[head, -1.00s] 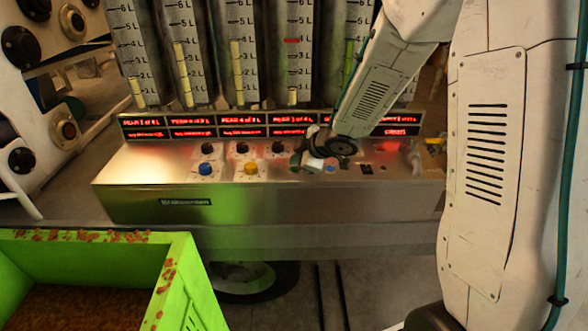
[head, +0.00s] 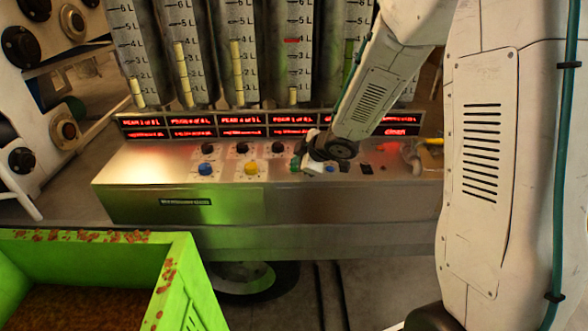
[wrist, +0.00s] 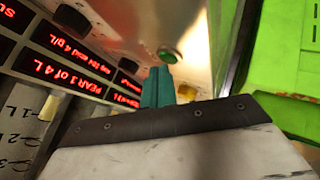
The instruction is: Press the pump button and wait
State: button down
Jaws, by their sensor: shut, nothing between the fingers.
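My gripper (head: 296,164) is over the steel control panel (head: 140,165), in front of the fourth column of displays. Its teal fingers (wrist: 157,88) are shut and empty in the wrist view. A round green button (wrist: 168,56) is just beyond the fingertips there; I cannot tell whether they touch it. A blue button (head: 206,169) and a yellow button (head: 251,168) sit to the left, and another blue button (head: 330,168) to the right.
Black knobs (head: 242,148) stand behind the buttons. Red lit displays (head: 243,121) run along the panel's back, below tall graduated tubes (head: 238,50). A green bin (head: 178,285) stands at the front left. A yellow item with a hose (head: 432,141) is at the panel's right.

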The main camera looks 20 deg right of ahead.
jog(key=shift+f, duration=0.35)
dwell(0.6)
jog(key=shift+r, duration=0.8)
jog(key=shift+r, duration=2.5)
notch_tip(320, 180, up, 10)
